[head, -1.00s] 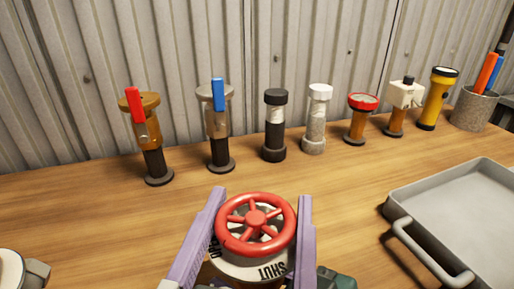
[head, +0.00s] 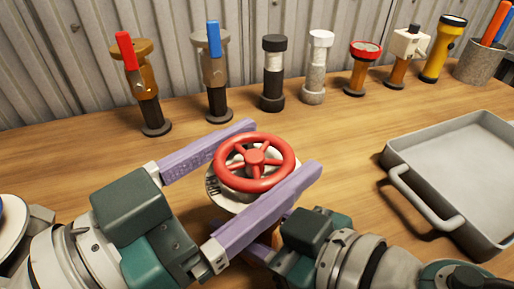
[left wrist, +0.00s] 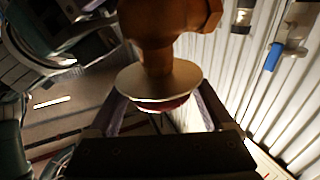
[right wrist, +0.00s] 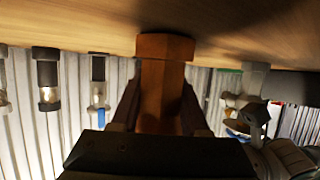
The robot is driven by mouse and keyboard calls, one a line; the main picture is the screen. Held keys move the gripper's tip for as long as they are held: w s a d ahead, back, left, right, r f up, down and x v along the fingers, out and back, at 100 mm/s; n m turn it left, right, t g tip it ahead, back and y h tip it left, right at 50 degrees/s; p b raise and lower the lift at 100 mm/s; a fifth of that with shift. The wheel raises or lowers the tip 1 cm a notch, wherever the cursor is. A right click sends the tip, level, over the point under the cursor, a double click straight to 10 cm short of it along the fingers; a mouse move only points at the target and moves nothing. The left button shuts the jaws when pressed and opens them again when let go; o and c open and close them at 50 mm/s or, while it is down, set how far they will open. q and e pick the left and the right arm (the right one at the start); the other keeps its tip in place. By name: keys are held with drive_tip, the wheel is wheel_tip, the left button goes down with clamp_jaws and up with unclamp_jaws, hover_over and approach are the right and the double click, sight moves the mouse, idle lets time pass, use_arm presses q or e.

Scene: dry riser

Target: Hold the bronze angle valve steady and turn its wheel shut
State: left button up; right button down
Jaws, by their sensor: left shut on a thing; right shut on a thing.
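The bronze angle valve stands upright on the table, its red wheel (head: 254,160) on top of a pale lettered plate (head: 215,187). My left gripper (head: 285,146) has its purple fingers on opposite sides of the wheel, shut on it. In the left wrist view the bronze valve body (left wrist: 160,40) shows beyond the plate, the red wheel mostly hidden behind the plate. My right gripper (right wrist: 160,92) is shut on the bronze body below; its six-sided foot (right wrist: 165,46) meets the table. In the head view the left fingers hide most of the body and the right fingertips.
A row of valves and fittings stands along the corrugated back wall, including a red-lever valve (head: 148,85), a blue-lever valve (head: 216,75) and a yellow torch (head: 433,50). A grey tray (head: 432,205) lies to the right. The wood between the wheel and row is clear.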

use_arm(q)
drive_tip(key=shift+d+r, duration=0.1)
idle(0.4)
drive_tip(key=o, duration=1.1)
drive_tip(key=shift+o, duration=0.2)
drive_tip(key=shift+s+a, duration=0.25)
drive_tip(key=shift+a, duration=0.15)
drive_tip(key=v, duration=1.1)
drive_tip(key=shift+a, duration=0.15)
